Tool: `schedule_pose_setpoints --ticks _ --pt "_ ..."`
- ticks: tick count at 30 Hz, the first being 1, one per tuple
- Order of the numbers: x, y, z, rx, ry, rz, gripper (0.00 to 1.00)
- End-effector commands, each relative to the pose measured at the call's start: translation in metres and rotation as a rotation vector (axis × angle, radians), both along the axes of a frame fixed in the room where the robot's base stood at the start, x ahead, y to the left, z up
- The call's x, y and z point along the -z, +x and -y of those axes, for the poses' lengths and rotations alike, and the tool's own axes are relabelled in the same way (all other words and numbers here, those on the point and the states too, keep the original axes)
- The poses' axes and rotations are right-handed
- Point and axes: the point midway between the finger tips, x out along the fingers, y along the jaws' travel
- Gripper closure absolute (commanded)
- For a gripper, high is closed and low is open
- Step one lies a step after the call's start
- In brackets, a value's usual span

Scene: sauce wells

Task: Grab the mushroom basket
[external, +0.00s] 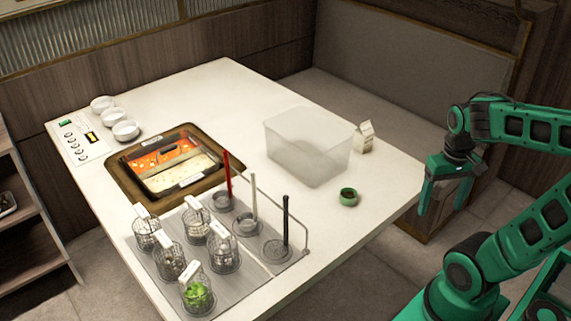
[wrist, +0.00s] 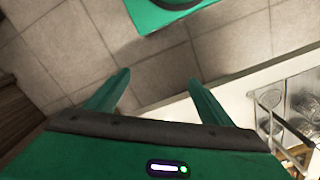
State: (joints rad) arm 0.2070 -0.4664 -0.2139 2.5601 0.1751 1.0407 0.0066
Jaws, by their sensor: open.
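Several small wire baskets with white label tags stand on a grey mat (external: 152,268) at the front of the white table. One basket (external: 197,296) holds green leaves. Others, such as the back-left basket (external: 147,235), the middle-left basket (external: 171,262), the back-right basket (external: 196,221) and the front-right basket (external: 224,256), have contents too small to identify, so I cannot tell which holds mushrooms. My gripper (external: 442,207) is open and empty, off the table's right side, far from the baskets. Its fingers (wrist: 159,78) point over the floor in the wrist view.
A hot pot (external: 125,180) with red and pale broth sits at the table's left. A clear bin (external: 308,150), a white carton (external: 364,137) and a green cup (external: 348,197) stand towards the right. Upright ladles, including a black one (external: 285,222), and a wire rail (external: 306,238) rise beside the baskets.

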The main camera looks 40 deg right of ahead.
Motion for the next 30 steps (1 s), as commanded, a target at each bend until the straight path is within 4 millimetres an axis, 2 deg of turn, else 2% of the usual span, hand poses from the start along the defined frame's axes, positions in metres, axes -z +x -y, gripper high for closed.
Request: schedule_pose_setpoints --ticks 2,3,7,18,26,30 --pt "-0.002 -0.003 0.000 -0.001 -0.001 0.003 0.25" --pt "-0.008 -0.011 0.000 -0.001 0.000 0.015 0.25" --pt "-0.027 -0.012 0.000 0.001 -0.003 0.020 0.25" --pt "-0.117 -0.011 0.000 0.001 -0.002 0.018 0.25" --pt "-0.121 0.042 -0.005 -0.174 -0.040 0.032 0.25" --pt "-0.122 0.078 -0.013 -0.293 -0.058 0.050 0.25"
